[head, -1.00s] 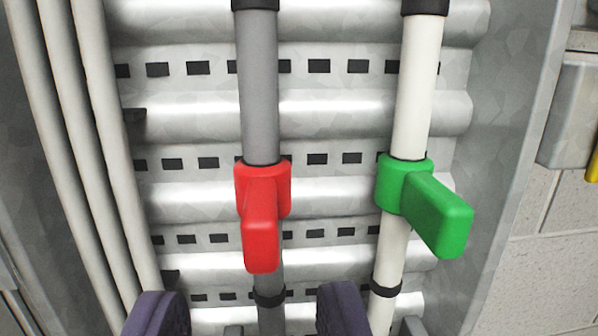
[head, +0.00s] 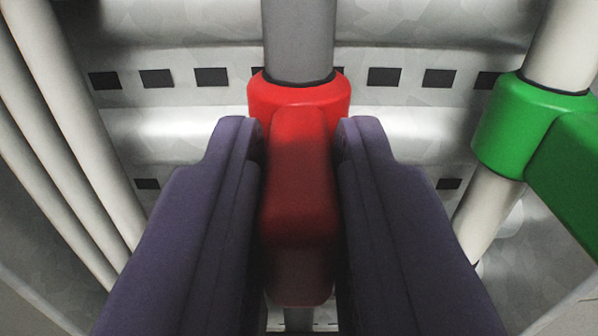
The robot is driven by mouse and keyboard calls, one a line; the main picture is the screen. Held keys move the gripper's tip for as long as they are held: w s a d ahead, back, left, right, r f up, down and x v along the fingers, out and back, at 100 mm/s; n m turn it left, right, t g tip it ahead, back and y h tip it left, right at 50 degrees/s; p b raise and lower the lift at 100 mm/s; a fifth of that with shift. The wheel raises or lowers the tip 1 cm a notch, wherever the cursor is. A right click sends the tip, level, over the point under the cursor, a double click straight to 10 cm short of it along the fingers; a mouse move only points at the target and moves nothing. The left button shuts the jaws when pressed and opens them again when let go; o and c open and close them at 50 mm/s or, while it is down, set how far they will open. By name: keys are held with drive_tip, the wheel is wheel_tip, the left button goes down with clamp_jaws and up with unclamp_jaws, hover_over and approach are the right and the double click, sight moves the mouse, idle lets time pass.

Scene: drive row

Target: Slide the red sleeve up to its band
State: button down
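The red sleeve (head: 262,95) sits around the grey upright pipe (head: 298,40), with its block-shaped handle (head: 298,190) pointing toward me. My gripper (head: 300,145) has one dark purple finger on each side of this handle. Both fingers lie close against its sides, with no clear gap at the front part, so it looks shut on the handle. A length of bare grey pipe shows above the sleeve. The pipe's upper black band is outside the current view, and the pipe below is mostly hidden by the handle and fingers.
A green sleeve (head: 505,125) with a handle sits on a white pipe (head: 563,45) to the right, apart from my right finger. Several pale pipes (head: 60,110) run down the left side. A ribbed, slotted metal panel (head: 180,135) is behind.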

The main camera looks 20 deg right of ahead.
sight(297, 181)
wheel_tip(297, 181, up, 9)
drive_tip(key=p, duration=0.4)
drive_tip(key=shift+f, duration=0.1)
drive_tip(key=c, duration=1.1)
unclamp_jaws()
drive_tip(key=shift+s+f, duration=0.1)
drive_tip(key=shift+f, duration=0.05)
drive_tip(key=b+v, duration=0.2)
drive_tip(key=v, duration=0.5)
drive_tip(key=shift+s+a+b, duration=0.15)
drive_tip(key=shift+s+b, duration=0.1)
drive_tip(key=shift+b, duration=0.05)
